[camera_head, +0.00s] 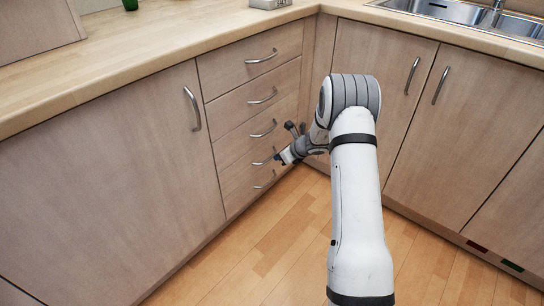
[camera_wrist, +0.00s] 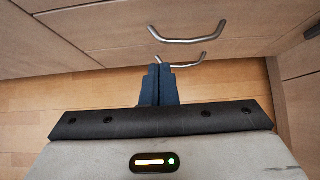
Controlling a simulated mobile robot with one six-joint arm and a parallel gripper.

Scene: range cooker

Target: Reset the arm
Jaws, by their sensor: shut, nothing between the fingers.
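My arm reaches out into the corner of the kitchen, white with grey joints, and bends down to the left at its far end. My gripper (camera_head: 280,159) is at the lower drawers of the drawer stack (camera_head: 243,115) in the head view. In the wrist view my gripper (camera_wrist: 159,72) shows two dark fingers side by side, shut with nothing between them. The fingertips are close to a curved metal drawer handle (camera_wrist: 187,63) in that view; I cannot tell whether they touch it. Another drawer handle (camera_wrist: 188,37) lies just above it in the picture. All drawers look closed.
A closed cabinet door (camera_head: 110,190) is at left, and more closed cabinet doors (camera_head: 460,130) are at right. The wooden worktop (camera_head: 170,45) runs above, with a metal sink (camera_head: 455,10) at upper right. The wooden floor (camera_head: 270,255) is clear.

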